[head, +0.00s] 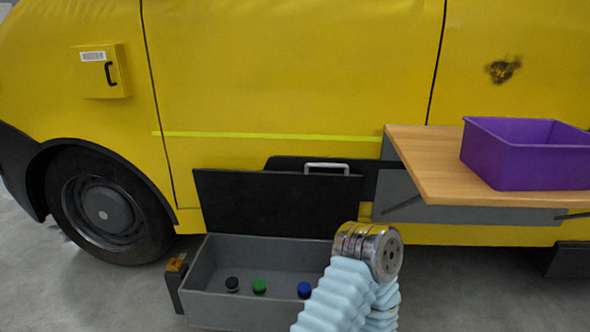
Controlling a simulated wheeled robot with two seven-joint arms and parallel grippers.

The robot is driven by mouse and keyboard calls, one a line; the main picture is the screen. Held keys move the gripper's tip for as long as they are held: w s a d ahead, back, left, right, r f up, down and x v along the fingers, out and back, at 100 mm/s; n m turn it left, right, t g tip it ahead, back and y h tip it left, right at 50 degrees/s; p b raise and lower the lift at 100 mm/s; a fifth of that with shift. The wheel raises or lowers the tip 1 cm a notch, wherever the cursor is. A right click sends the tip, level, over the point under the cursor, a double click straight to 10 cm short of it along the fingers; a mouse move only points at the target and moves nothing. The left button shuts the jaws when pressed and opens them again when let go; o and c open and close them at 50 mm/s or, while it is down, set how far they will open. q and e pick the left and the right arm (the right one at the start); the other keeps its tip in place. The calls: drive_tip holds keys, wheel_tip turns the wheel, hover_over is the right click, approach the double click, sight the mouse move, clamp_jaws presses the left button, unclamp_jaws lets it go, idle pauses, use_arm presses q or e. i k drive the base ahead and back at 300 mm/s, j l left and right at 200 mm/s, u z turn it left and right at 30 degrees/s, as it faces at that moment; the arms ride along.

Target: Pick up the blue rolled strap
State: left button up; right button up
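The blue rolled strap (304,290) is a small dark blue roll on the floor of an open grey box (212,303) low at the yellow van's side. A green roll (259,286) and a black roll (232,284) lie to its left in the same box. One of my arms, in a light blue ribbed sleeve with a metal joint, rises from the bottom just right of the strap and covers the box's right end. No gripper fingers show in the head view.
The box's black lid (280,203) stands open behind it. A wooden shelf (425,165) juts out at the right, with a purple bin (525,165) on it. A yellow case (101,72) is on the van (300,70). Grey floor is clear at the lower left.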

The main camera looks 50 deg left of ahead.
sight(304, 289)
drive_tip(key=u, duration=1.95)
